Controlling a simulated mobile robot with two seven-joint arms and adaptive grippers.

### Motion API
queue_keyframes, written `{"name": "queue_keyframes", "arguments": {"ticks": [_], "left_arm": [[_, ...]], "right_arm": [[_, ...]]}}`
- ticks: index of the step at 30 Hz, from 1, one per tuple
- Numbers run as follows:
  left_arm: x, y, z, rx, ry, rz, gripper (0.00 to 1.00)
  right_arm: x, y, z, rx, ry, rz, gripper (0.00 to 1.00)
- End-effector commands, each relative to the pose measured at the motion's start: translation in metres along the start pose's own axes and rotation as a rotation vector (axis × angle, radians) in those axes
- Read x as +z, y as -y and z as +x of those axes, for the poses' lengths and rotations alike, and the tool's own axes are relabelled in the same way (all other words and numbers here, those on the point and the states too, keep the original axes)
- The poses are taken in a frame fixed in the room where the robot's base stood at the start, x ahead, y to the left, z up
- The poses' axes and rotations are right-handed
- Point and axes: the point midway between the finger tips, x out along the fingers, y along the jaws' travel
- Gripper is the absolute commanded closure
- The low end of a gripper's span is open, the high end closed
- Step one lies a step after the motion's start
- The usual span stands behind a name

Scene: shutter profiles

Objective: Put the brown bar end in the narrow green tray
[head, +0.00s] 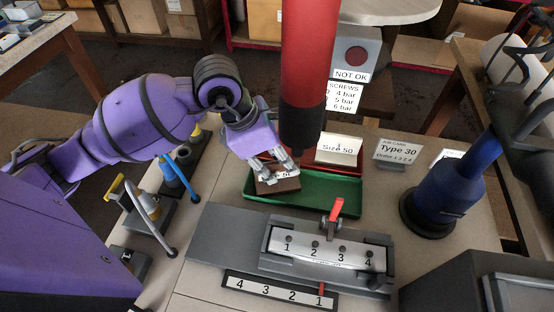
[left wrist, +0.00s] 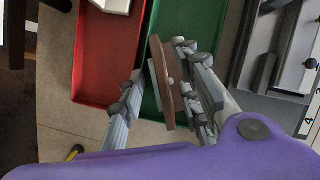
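The brown bar end (head: 279,186) is at the left end of the narrow green tray (head: 335,192), tilted, with a partly hidden white size label. I cannot tell whether it touches the tray floor. My left gripper (head: 272,168) is right at it from above. In the left wrist view the brown bar end (left wrist: 166,85) lies between the fingers (left wrist: 158,62), close against the right finger. A gap shows between it and the left finger, so the gripper looks open. The green tray (left wrist: 150,108) is below. My right gripper is not in view.
A red tray (left wrist: 98,55) lies beside the green one; a cream block labelled Size 50 (head: 338,150) stands there. A grey fixture numbered 1 to 4 (head: 325,250) is in front. A red and black column (head: 305,90) hangs close right of my gripper. A blue tool (head: 445,190) stands right.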

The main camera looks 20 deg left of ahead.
Motion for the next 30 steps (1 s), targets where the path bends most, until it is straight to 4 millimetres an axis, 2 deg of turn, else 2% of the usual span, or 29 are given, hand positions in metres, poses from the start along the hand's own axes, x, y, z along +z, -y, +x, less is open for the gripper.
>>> {"name": "queue_keyframes", "arguments": {"ticks": [7,21,25,30], "left_arm": [[0.001,-0.001,-0.010,0.002,0.000,0.001,0.69],[0.001,-0.001,-0.102,0.004,-0.001,0.000,0.69],[0.001,-0.001,-0.117,0.001,0.000,0.000,0.69],[0.001,0.000,-0.123,-0.001,0.000,0.001,0.69]], "right_arm": [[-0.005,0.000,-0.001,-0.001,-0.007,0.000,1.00],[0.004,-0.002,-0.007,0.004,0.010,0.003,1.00],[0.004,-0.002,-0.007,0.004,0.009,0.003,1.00],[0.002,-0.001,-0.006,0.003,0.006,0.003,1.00]]}}
